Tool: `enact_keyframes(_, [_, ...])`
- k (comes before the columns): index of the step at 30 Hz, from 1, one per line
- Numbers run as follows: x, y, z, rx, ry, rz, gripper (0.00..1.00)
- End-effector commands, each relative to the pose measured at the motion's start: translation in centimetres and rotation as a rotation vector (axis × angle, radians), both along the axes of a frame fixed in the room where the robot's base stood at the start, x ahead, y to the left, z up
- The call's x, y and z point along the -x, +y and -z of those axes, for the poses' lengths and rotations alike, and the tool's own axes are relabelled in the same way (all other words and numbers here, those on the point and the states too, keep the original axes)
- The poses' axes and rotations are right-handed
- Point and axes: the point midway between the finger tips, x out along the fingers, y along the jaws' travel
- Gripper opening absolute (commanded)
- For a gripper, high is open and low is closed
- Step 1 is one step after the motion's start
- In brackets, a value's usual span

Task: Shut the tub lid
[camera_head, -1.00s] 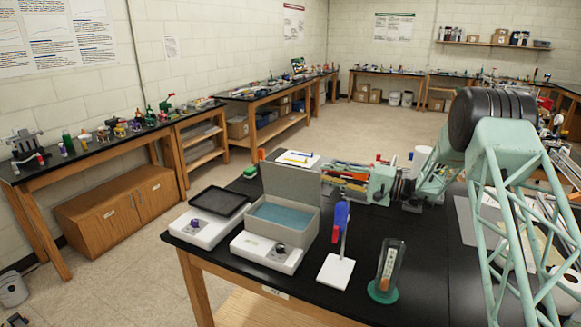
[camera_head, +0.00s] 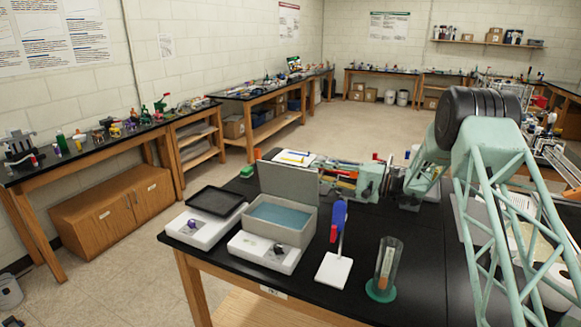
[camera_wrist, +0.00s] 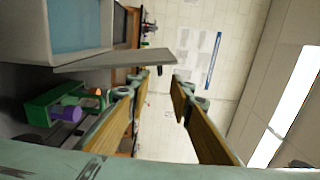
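The tub (camera_head: 270,230) is a grey box with a blue inside, on the black table atop a white scale-like base. Its grey lid (camera_head: 289,181) stands open, roughly upright along the tub's back edge. My gripper (camera_head: 328,176) is behind and right of the lid in the head view, its tips partly hidden. In the wrist view my gripper (camera_wrist: 162,78) shows two wood-coloured fingers apart with nothing between them. There the lid (camera_wrist: 130,60) crosses just beyond the fingertips, and the tub wall (camera_wrist: 85,55) is at upper left. Whether finger and lid touch, I cannot tell.
A second white scale with a black tray (camera_head: 215,201) stands left of the tub. A white stand with a blue and red item (camera_head: 338,218) and a green-based glass tube (camera_head: 387,270) stand to the right. A green object with a purple knob (camera_wrist: 65,110) is near my gripper.

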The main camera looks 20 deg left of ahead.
Motion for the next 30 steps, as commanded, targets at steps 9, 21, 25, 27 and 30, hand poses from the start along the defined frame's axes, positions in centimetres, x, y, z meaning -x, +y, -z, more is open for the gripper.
enact_keyframes(9, [-0.6, 4.1, -0.1, 0.000, 0.000, -0.001, 0.20])
enact_keyframes(21, [-1.5, 9.1, 0.0, 0.000, 0.000, -0.002, 0.20])
enact_keyframes(25, [-1.7, 10.3, -0.1, 0.000, -0.001, -0.002, 0.20])
enact_keyframes(27, [-1.7, 10.8, -0.1, 0.000, 0.000, -0.002, 0.20])
enact_keyframes(30, [-1.8, 11.2, -0.1, 0.000, 0.000, -0.001, 0.20])
